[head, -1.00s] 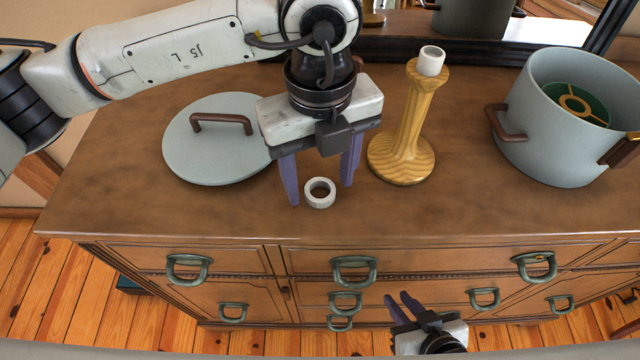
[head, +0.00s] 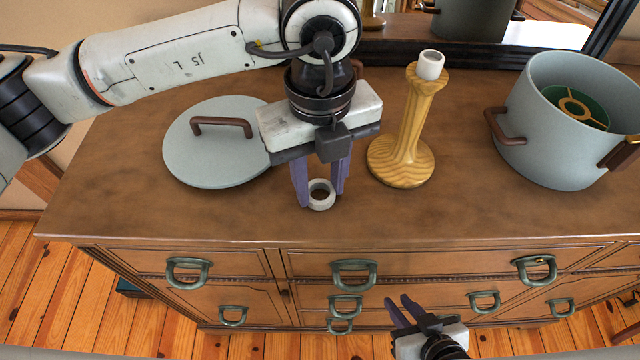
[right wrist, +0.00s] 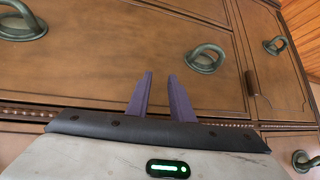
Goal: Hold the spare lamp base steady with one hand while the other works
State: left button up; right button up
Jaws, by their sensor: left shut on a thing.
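The wooden lamp base (head: 408,140) stands upright on the dresser top, with a white socket (head: 430,65) at its upper end. My left gripper (head: 321,196) is left of the lamp base, apart from it, pointing down. Its purple fingers are shut on a small white ring (head: 321,203) at the dresser top; I cannot tell whether the ring still touches the wood. My right gripper (head: 397,306) is low in front of the dresser drawers, open and empty. In the right wrist view its two fingers (right wrist: 160,98) stand apart with nothing between them.
A grey round lid (head: 210,155) with a brown handle lies left of my left gripper. A grey pot (head: 550,135) stands at the right, with a green and gold disc (head: 578,108) inside. A mirror is behind. The dresser top (head: 480,205) is clear at the front.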

pick_arm(q)
notch_tip(320, 180, up, 10)
jog(key=b, duration=0.1)
jog(key=shift+f, duration=0.15)
pick_arm(e)
jog(key=shift+f, duration=0.6)
jog(key=shift+s, duration=0.1)
